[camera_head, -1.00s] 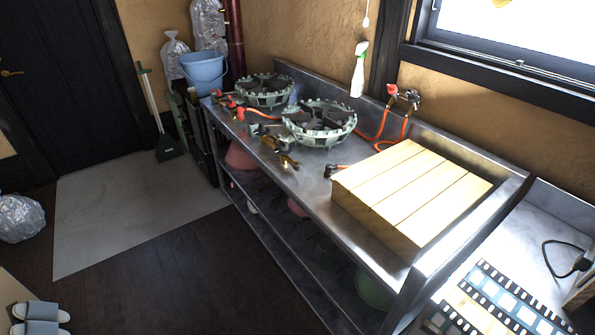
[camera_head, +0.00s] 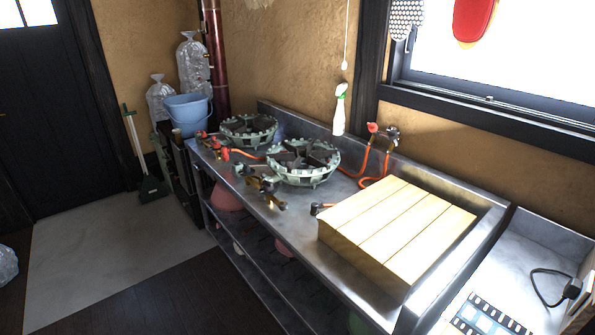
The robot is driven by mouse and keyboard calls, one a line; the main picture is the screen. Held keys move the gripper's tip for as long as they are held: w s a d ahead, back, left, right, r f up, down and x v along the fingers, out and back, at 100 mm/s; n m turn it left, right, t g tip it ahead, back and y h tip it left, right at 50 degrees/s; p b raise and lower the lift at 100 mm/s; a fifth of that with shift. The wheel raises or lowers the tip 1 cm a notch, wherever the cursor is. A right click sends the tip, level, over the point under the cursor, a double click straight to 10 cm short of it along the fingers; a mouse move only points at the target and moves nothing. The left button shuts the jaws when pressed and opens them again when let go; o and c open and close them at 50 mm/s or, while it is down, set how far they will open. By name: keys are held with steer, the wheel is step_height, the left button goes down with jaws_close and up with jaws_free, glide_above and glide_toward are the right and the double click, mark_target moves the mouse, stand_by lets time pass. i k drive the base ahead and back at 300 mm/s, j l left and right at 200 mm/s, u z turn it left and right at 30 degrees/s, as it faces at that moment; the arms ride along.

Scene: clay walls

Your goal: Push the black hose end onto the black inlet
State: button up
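A black hose end (camera_head: 318,209) with a bit of orange lies on the steel counter at the left edge of the wooden slatted box. An orange hose (camera_head: 375,180) runs from the wall gas tap (camera_head: 391,134) down behind the box; its link to the black end is hidden. The near green burner (camera_head: 303,165) stands left of the box, with dark and brass fittings (camera_head: 265,190) at its front. The black inlet is too small to make out surely among them. The hose end lies apart from these fittings. My gripper is not in view.
The wooden box (camera_head: 395,227) covers much of the counter's right part. A second burner (camera_head: 248,130) with red fittings (camera_head: 224,154) stands farther left. A spray bottle (camera_head: 339,108) is by the wall. The floor (camera_head: 185,285) before the counter is clear.

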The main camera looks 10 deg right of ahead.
mark_target(314, 206)
steer(key=i+j, duration=0.4)
steer(key=i+j+u, duration=0.15)
steer(key=i+j, duration=0.25)
steer(key=i, duration=0.15)
steer(key=i+j, duration=0.35)
steer(key=i, duration=0.15)
steer(key=i+j+u, duration=0.1)
steer(key=i+j, duration=0.25)
steer(key=i, duration=0.15)
